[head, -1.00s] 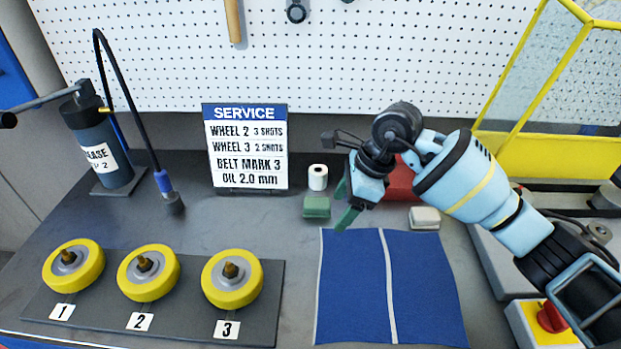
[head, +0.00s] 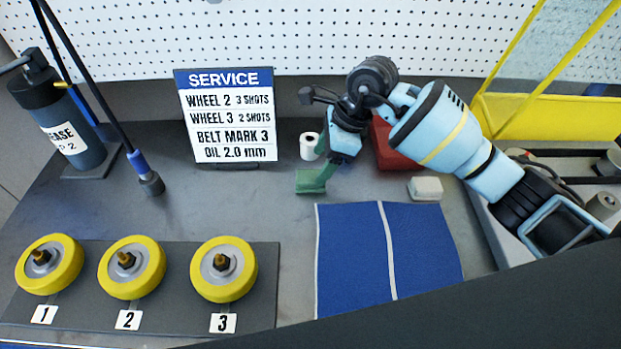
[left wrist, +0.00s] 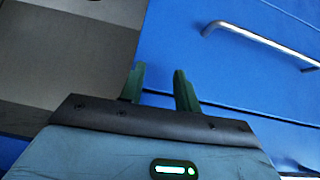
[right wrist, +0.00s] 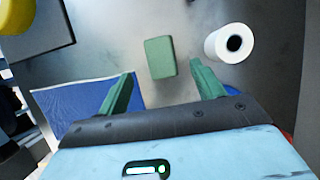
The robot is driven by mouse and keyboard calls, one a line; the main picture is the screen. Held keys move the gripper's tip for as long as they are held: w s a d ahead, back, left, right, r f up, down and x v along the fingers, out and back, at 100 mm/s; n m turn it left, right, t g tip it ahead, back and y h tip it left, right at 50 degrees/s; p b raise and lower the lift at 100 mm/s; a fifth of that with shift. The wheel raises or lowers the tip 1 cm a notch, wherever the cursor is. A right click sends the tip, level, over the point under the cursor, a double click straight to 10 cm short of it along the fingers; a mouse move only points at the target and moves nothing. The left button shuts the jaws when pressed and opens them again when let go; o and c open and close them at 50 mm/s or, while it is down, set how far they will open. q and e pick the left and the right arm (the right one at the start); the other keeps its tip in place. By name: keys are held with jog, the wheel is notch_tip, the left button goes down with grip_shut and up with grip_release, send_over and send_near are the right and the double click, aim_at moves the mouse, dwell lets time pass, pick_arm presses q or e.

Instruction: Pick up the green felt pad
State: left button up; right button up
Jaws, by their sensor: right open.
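The green felt pad (head: 310,182) is a small block lying on the grey bench, in front of the white paper roll and just above the blue mat's top left corner. In the right wrist view the pad (right wrist: 160,58) lies ahead of and between the fingertips. My right gripper (head: 322,165) is open and empty, its green fingers close to the pad; I cannot tell whether one touches it. It also shows in the right wrist view (right wrist: 160,74). My left gripper (left wrist: 158,74) is open and empty in front of blue drawers, outside the head view.
The white roll (head: 310,146) stands just behind the pad. A red block (head: 388,150) and a white block (head: 426,188) are to the right. The blue mat (head: 350,260) lies in front. Bench left of the pad is clear up to the wheels (head: 223,269).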

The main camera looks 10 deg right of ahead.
aim_at(312, 176)
jog(key=shift+a+f, duration=0.15)
jog(key=shift+f, duration=0.15)
jog(key=x, duration=0.4)
jog(key=shift+w+f, duration=0.1)
jog(key=shift+f, duration=0.1)
jog(key=c, duration=1.1)
pick_arm(q)
jog(key=shift+w+a+r, duration=0.1)
jog(key=shift+w+r, duration=0.2)
pick_arm(e)
jog(key=shift+o, duration=0.2)
jog(key=shift+r, duration=0.15)
